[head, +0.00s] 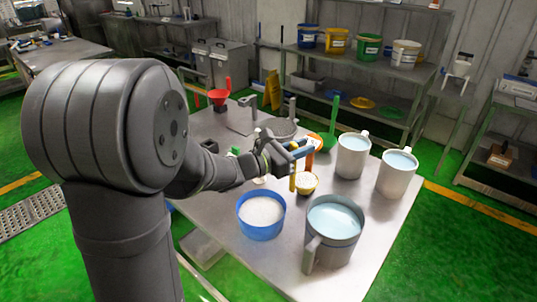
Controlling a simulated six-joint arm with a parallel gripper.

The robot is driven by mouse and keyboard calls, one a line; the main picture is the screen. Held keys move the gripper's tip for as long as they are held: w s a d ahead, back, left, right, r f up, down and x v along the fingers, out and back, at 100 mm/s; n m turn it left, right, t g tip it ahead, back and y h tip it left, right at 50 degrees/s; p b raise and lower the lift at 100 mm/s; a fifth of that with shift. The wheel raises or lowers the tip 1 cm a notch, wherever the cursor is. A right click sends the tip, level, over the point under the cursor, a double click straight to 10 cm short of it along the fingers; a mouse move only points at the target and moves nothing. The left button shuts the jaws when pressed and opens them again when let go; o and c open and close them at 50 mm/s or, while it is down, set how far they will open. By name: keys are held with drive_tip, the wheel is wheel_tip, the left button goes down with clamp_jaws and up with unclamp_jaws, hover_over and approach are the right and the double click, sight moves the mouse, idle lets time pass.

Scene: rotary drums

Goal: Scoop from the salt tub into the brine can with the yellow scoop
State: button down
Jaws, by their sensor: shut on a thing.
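My gripper (297,153) is shut on the upright handle of the yellow scoop (293,181) above the table. The scoop's yellow bowl (312,190) hangs low beside the handle and looks filled with white material; I cannot tell whether it touches the table. A blue tub of white grains (261,233), which looks like the salt tub, stands to the front left of the scoop. A grey can with a side handle (332,256), which looks like the brine can, stands to the front right and holds pale blue liquid.
Two white jugs (352,158) (395,180) of pale liquid stand at the right of the steel table (276,272). A green upright handle (333,118) and an orange item (316,140) are behind my gripper. A red funnel (218,96) stands at the far left.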

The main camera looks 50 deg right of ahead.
drive_tip(key=shift+s+a+m+g+y, duration=0.7)
drive_tip(key=shift+s+a+m+g, duration=0.5)
drive_tip(key=shift+s+m, duration=4.6)
drive_tip(key=shift+s+a+f+m, duration=1.6)
drive_tip(key=shift+s+f+m, duration=1.6)
drive_tip(key=shift+s+f, duration=0.35)
drive_tip(key=w+d+r+n, duration=0.4)
drive_tip(key=w+n, duration=0.3)
drive_tip(key=n, duration=0.1)
drive_tip(key=w+d+r+n, duration=0.4)
drive_tip(key=w+n, duration=0.3)
drive_tip(key=n, duration=0.1)
drive_tip(key=shift+r, duration=0.35)
